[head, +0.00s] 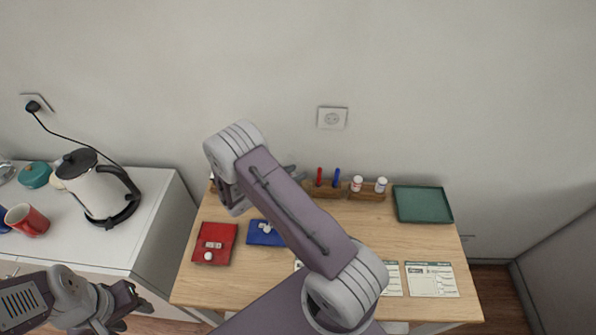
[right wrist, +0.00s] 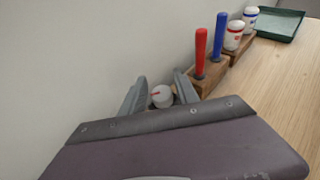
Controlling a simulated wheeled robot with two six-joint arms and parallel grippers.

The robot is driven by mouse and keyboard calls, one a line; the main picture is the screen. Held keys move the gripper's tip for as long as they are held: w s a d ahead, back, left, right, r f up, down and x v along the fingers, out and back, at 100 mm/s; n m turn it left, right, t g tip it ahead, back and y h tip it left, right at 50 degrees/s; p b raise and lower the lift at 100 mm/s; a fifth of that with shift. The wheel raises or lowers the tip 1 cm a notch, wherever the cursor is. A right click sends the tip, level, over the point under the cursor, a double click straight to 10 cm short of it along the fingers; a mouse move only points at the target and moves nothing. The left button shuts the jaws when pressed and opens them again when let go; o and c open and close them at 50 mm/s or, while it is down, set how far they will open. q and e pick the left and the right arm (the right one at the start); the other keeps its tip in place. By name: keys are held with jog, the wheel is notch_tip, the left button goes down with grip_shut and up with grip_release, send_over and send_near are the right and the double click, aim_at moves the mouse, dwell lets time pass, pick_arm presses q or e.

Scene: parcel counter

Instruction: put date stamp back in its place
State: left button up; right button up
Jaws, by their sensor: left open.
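I cannot tell for sure which thing is the date stamp. A small round white piece with a red mark (right wrist: 162,96) shows between the fingers of my right gripper (right wrist: 160,84), with narrow gaps on both sides. In the head view my right gripper (head: 293,173) is by the back wall, left of a wooden rack (head: 326,192), partly hidden by my own arm. A red handle (head: 319,176) and a blue handle (head: 337,178) stand upright in that rack. My left gripper (head: 134,302) is open and empty, low at the left, beside the table.
Two white jars, one with a red band (head: 356,183) and one blue (head: 381,185), stand in the rack's right part. A green tray (head: 423,205) lies right of them. A red case (head: 222,236) and a blue case (head: 258,240) lie at left. Printed forms (head: 432,279) lie in front.

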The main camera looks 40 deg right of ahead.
jog(key=shift+p+v, duration=0.55)
jog(key=shift+v, duration=1.3)
jog(key=o, duration=0.5)
jog(key=shift+o, duration=0.2)
jog(key=v, duration=0.9)
jog(key=shift+b, duration=0.4)
